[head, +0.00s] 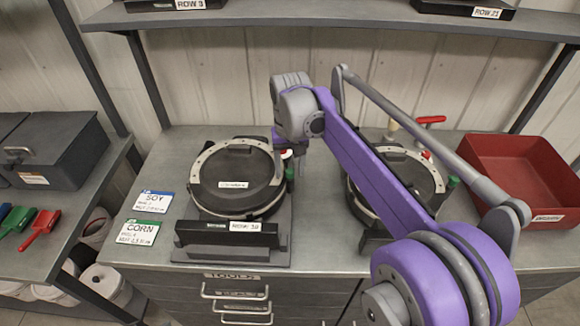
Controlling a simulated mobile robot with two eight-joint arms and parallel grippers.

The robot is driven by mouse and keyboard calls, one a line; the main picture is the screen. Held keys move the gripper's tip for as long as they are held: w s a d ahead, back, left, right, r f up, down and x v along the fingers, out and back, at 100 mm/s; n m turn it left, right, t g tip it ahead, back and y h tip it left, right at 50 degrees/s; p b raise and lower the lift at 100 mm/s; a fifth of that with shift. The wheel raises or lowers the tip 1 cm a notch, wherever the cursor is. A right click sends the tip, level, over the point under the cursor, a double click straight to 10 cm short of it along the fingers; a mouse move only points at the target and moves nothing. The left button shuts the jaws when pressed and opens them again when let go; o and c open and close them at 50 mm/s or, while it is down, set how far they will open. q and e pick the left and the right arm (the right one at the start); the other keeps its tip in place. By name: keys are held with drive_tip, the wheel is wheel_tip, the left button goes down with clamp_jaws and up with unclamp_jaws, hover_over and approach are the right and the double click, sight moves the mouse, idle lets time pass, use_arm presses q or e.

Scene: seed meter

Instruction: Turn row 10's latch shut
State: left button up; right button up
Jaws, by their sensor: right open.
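The row 10 seed meter (232,180) is a round dark housing with a pale ring, standing on the bench with a "ROW 10" label (245,226) on its front bar. A small red-and-white part (287,154) and a dark green part (290,174) show at its right edge; I cannot tell which is the latch or how it is turned. My right gripper (287,148) is open, pointing down over the meter's right edge, apparently at these parts. Its fingers are small and partly hidden by my wrist; contact cannot be told. My left gripper is not in view.
A second round meter (424,168) stands to the right, partly behind my right arm, with red and green parts. A red bin (520,178) is at far right. SOY (153,201) and CORN (138,232) cards lie left. A shelf (330,14) runs above the bench.

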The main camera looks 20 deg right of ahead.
clamp_jaws()
drive_tip(key=shift+n, duration=0.4)
drive_tip(key=n, duration=0.3)
drive_tip(key=shift+n, duration=0.3)
drive_tip(key=n, duration=0.4)
drive_tip(key=shift+n+p, duration=0.3)
drive_tip(key=shift+p, duration=0.1)
drive_tip(key=n, duration=0.4)
drive_tip(key=shift+n, duration=2.5)
